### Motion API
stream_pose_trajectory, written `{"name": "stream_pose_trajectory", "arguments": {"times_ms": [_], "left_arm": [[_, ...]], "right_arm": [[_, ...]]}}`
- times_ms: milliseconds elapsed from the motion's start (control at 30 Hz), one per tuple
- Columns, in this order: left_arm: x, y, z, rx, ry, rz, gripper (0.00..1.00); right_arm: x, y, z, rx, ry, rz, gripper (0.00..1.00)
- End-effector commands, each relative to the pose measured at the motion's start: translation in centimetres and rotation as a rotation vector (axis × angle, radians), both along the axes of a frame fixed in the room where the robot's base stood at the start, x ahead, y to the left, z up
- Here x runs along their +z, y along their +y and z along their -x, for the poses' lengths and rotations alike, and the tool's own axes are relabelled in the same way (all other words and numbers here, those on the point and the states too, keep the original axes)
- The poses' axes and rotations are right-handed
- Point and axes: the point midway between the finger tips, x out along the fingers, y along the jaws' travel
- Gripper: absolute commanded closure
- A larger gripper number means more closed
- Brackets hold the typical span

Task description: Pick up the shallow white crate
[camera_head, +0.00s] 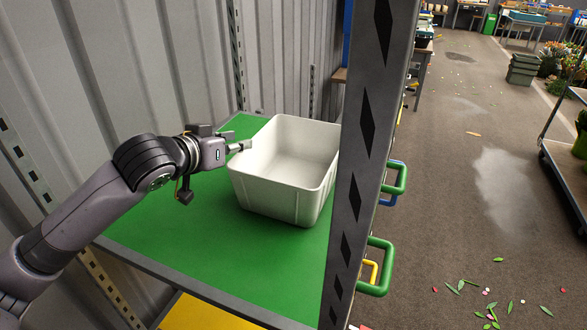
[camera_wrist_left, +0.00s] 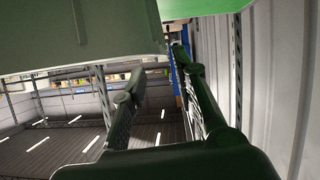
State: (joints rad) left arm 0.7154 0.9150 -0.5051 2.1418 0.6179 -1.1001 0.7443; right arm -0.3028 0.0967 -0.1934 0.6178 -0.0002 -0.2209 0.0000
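The white crate (camera_head: 282,200) stands upright on the green shelf (camera_head: 190,235) in the head view, and it looks empty. Part of its right side is hidden behind the dark rack post. My left gripper (camera_head: 241,140) is at the crate's left rim, with its fingers apart. In the left wrist view the two fingers of my left gripper (camera_wrist_left: 165,80) are spread with a gap between them. A pale crate wall (camera_wrist_left: 75,38) fills the upper left there. I cannot tell whether a finger touches the rim. My right gripper is not in view.
The dark perforated rack post (camera_head: 365,130) rises close to the crate's right side. A corrugated wall (camera_head: 150,60) stands behind the shelf. Green handles (camera_head: 378,268) stick out to the right. The floor (camera_head: 450,150) beyond has scattered leaves and petals.

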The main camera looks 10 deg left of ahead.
Motion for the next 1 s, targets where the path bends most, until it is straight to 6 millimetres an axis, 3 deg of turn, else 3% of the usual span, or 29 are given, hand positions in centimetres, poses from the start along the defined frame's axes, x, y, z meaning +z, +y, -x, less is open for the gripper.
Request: {"name": "stream_pose_trajectory", "arguments": {"times_ms": [100,300,533,700,1000], "left_arm": [[-0.5,-0.4,-1.8,0.001,0.001,0.003,0.73],[-1.1,-0.7,-3.0,0.000,-0.002,0.000,0.73],[-2.0,-1.1,-5.8,0.001,0.001,0.002,0.73],[-2.9,-1.6,-7.4,-0.001,-0.001,0.003,0.73],[-3.2,-1.6,-7.6,-0.001,-0.001,0.001,0.75]], "right_arm": [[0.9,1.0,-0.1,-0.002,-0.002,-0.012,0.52],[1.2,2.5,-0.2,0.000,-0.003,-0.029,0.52],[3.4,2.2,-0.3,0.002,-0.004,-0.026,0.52],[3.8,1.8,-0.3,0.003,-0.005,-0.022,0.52],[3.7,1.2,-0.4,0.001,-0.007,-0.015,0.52]]}}
